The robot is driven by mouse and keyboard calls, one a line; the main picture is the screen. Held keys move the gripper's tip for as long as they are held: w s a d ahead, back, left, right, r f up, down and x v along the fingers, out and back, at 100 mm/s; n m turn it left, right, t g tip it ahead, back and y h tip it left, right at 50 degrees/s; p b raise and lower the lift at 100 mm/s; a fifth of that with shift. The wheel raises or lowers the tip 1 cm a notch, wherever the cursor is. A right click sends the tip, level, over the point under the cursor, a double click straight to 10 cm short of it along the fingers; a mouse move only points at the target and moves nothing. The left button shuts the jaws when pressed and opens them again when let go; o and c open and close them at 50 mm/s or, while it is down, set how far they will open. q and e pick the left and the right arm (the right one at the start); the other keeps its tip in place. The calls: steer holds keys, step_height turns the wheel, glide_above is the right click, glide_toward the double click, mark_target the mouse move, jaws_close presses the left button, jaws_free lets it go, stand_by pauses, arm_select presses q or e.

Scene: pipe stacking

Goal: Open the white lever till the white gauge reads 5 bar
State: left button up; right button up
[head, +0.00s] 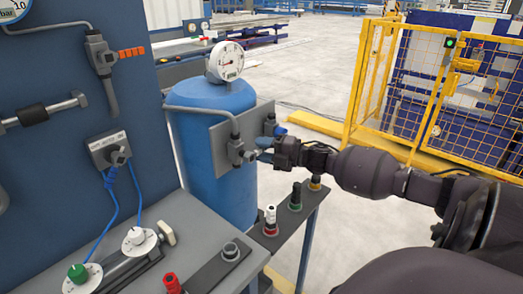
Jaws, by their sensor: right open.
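The white gauge (226,61) stands on top of the blue tank (213,105); its needle is too small to read surely. A grey plate (224,142) on the tank carries a valve fitting (237,152) and pipework. My right gripper (268,150) reaches in from the right and is open beside this fitting. A blue handle (279,131) shows just above it; I cannot tell whether the fingers touch anything. No clearly white lever shows at the tank. My left gripper is out of view.
Another round gauge (12,8) is cut off at the top left on the blue panel (60,70). A narrow shelf (290,232) below my right gripper bears red, green and yellow knobs. A yellow fence (430,90) stands behind, beyond open floor.

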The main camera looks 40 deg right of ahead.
steer(key=shift+w, duration=0.15)
jaws_close()
stand_by(0.5)
